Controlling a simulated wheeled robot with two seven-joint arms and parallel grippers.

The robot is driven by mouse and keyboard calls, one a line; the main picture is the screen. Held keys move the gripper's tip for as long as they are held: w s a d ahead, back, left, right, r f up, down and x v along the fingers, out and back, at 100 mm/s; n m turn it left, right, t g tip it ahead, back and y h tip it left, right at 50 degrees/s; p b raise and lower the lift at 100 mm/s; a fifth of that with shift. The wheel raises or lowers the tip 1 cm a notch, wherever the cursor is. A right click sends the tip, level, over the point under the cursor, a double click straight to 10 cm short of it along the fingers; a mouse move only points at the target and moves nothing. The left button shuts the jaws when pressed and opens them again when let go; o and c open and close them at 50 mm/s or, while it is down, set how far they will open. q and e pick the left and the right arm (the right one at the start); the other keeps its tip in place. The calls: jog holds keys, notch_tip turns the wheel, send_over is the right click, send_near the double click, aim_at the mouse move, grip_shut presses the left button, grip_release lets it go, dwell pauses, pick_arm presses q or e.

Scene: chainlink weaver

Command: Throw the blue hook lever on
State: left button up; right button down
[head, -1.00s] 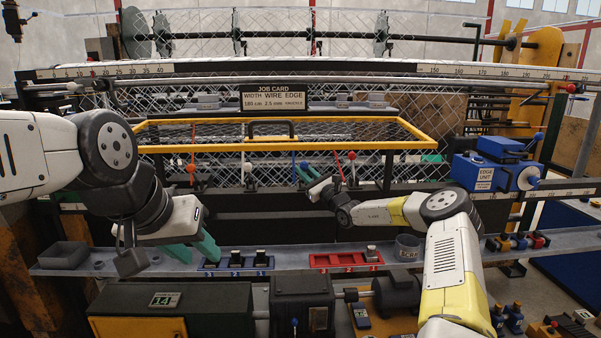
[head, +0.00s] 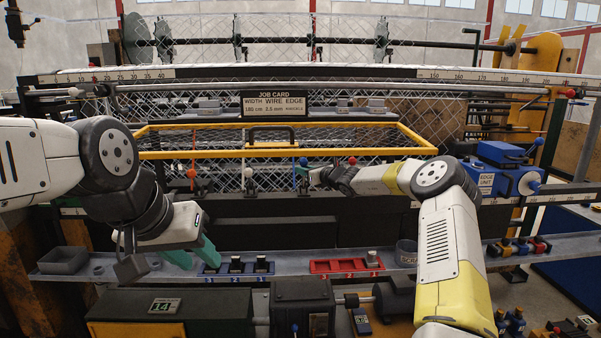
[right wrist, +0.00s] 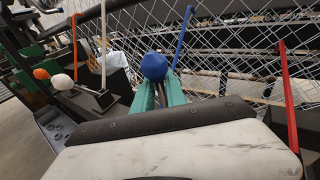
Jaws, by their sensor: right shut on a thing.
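The blue hook lever's round blue knob (right wrist: 154,66) sits between the teal fingertips of my right gripper (right wrist: 158,92) in the right wrist view. My right gripper is shut on the knob. In the head view the blue knob (head: 304,162) shows small at the tip of my right gripper (head: 313,177), in front of the machine. The lever's lower part is hidden by my gripper. My left gripper (head: 194,256) hangs over the left of the grey shelf, its teal fingers apart and empty.
An orange-knobbed lever (head: 191,173) and a white-knobbed lever (head: 249,172) stand to the left. A yellow guard frame (head: 285,153) spans above. Blue (head: 236,267) and red (head: 346,265) trays lie on the shelf.

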jog(key=shift+w+r, duration=0.25)
jog(key=shift+r, duration=0.25)
jog(key=c, duration=1.5)
grip_release()
jog(key=shift+o, duration=0.7)
jog(key=shift+f, duration=0.3)
jog(key=v, duration=0.8)
jog(key=shift+r, duration=0.1)
